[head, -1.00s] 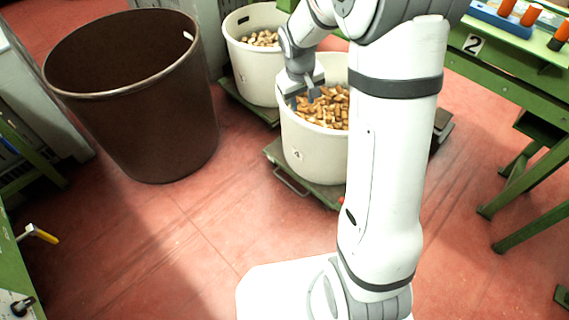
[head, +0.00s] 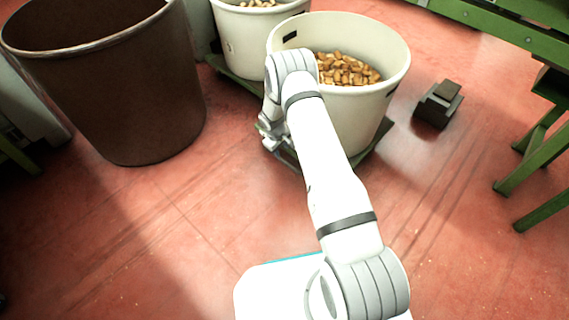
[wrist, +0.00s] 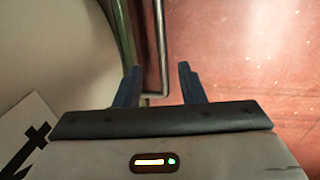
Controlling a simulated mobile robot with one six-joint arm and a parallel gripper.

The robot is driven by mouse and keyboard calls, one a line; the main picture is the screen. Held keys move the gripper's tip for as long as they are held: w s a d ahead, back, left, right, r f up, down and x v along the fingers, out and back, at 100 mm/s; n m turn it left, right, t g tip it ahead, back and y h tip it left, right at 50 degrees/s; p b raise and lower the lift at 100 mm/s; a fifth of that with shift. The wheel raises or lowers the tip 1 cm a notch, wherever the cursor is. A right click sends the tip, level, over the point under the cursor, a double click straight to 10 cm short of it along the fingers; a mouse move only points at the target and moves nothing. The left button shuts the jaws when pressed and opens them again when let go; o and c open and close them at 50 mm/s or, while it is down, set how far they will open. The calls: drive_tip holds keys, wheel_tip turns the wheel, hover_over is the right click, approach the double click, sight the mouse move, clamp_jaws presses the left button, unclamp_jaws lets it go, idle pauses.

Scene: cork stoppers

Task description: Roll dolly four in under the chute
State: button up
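The white tub (head: 350,115) of dolly four holds brown corks (head: 345,70) and stands on a low green dolly (head: 376,148). My arm covers its near left side and part of the dolly. My gripper (head: 268,135) is low beside the tub's left side, near the dolly's edge. In the wrist view my gripper (wrist: 160,85) is open. A grey metal handle bar (wrist: 161,45) appears between its fingers, with its bend near the fingertips; I cannot tell whether they touch. The label with a black 4 (wrist: 28,140) shows at the lower left, partly cut off.
A large brown bin (head: 110,95) stands at the left. A second white tub (head: 245,40) with corks stands behind, close to the first. A dark block (head: 438,103) lies on the floor at right. Green bench legs (head: 545,155) stand further right. The red floor in front is mostly clear.

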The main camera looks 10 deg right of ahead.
sight(284, 161)
drive_tip(key=f+b, duration=0.1)
drive_tip(key=f, duration=0.1)
drive_tip(key=f+b, duration=0.1)
drive_tip(key=f, duration=0.2)
drive_tip(key=d+f+b, duration=0.1)
drive_tip(key=f, duration=0.2)
drive_tip(key=shift+w+d+f, duration=0.1)
drive_tip(key=shift+w+f, duration=0.05)
drive_tip(key=shift+w, duration=0.25)
clamp_jaws()
